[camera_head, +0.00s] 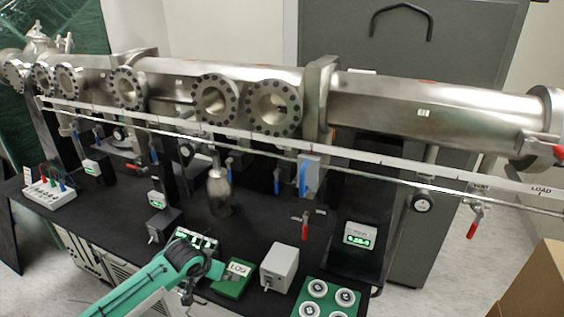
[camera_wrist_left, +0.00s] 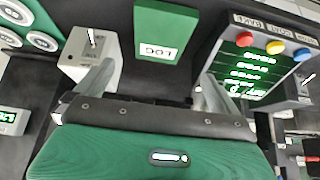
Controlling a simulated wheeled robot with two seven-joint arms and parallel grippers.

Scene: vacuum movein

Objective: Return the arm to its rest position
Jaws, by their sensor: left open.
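My left arm (camera_head: 140,290) comes in from the lower left in the head view, low over the front of the black bench. Its gripper (camera_head: 210,270) is small there and partly hidden by the wrist. In the left wrist view the left gripper (camera_wrist_left: 152,85) has its two fingers spread wide, with nothing between them. A green LOG book (camera_wrist_left: 166,35) lies beyond the fingers; it also shows in the head view (camera_head: 236,272), just right of the gripper. My right gripper is in neither view.
A grey switch box (camera_head: 280,266) and a green tray of round white parts (camera_head: 328,300) stand right of the book. A control panel with green displays (camera_head: 196,240) is close behind my wrist. Steel vacuum tubes (camera_head: 430,105) span the back. A cardboard box (camera_head: 535,285) is at lower right.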

